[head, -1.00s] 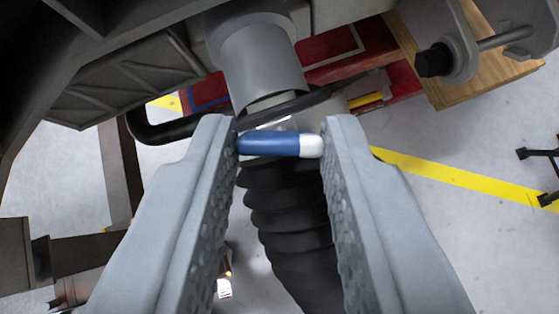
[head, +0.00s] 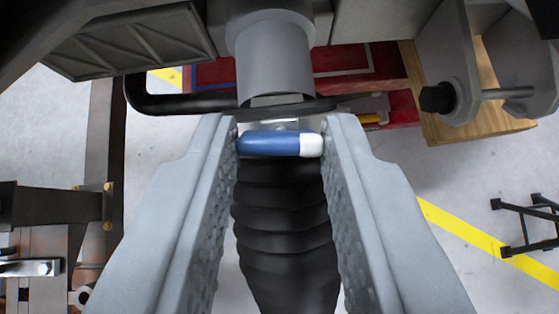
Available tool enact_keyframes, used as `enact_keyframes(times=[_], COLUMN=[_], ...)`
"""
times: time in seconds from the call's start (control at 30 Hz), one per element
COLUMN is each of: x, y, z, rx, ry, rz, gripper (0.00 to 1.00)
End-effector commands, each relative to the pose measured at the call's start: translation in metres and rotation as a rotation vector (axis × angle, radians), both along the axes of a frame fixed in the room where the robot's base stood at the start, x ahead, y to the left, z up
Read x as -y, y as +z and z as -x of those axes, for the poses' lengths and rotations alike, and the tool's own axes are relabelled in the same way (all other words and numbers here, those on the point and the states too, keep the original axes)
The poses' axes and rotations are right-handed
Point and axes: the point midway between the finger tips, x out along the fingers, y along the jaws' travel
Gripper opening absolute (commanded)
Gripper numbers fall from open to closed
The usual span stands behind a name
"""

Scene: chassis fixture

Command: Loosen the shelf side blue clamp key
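The blue clamp key (head: 268,144), a short blue bar with a white end, lies crosswise between the fingertips of my gripper (head: 280,140) in the head view. Both fingers touch its ends, the left at the blue end and the right at the white end. The key sits in front of the top of a black ribbed bellows (head: 285,235), below a grey cylinder (head: 273,60). The clamp behind the key is mostly hidden.
A black curved bar (head: 190,104) runs behind the fingertips. A grey bracket with a black bolt (head: 438,98) hangs at the upper right near a wooden block (head: 470,125). A dark metal frame (head: 50,205) stands at left. Grey floor with yellow lines shows below.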

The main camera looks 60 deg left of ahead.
Motion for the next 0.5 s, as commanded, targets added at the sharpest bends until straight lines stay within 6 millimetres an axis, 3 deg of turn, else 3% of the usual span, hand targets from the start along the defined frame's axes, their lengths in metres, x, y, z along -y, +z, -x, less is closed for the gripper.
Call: enact_keyframes(times=[0.03,0.1,0.5], x=[0.0001,0.0001,0.0039], y=[-0.001,-0.0009,0.004], z=[0.0002,0.0002,0.0025], rx=[-0.002,-0.001,0.001], ry=[0.0,-0.001,-0.002], rz=[0.0,0.0,0.001], gripper=[0.33,0.47,0.47])
